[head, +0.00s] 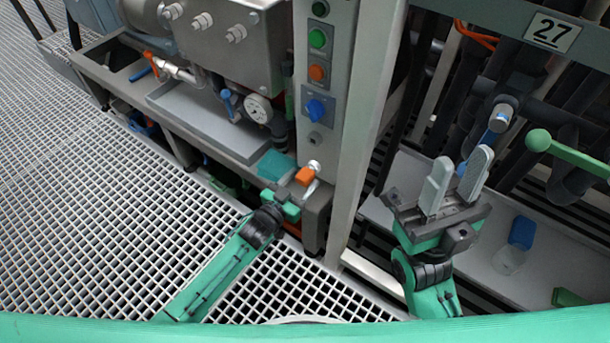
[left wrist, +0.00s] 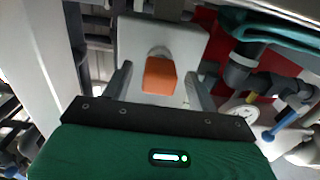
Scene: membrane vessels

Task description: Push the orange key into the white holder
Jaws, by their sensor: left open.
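The orange key (head: 304,176) sits at the end of the bench, beside the white control post. Behind it is a small whitish fitting (head: 314,166), which looks like the white holder. In the left wrist view the orange key (left wrist: 160,76) faces me between my spread fingers, with a round pale part (left wrist: 159,52) just behind it. My left gripper (head: 291,190) is open around or just before the key; I cannot tell whether it touches. How deep the key sits is hidden. My right gripper (head: 457,183) is raised at the right, its fingers apart and empty.
The white post (head: 345,120) with a button panel (head: 318,70) stands close to the right of the key. A gauge (head: 258,108) and blue-handled valves are behind on the bench. A tray with a blue item (head: 522,232) lies at right. Grating floor at left is clear.

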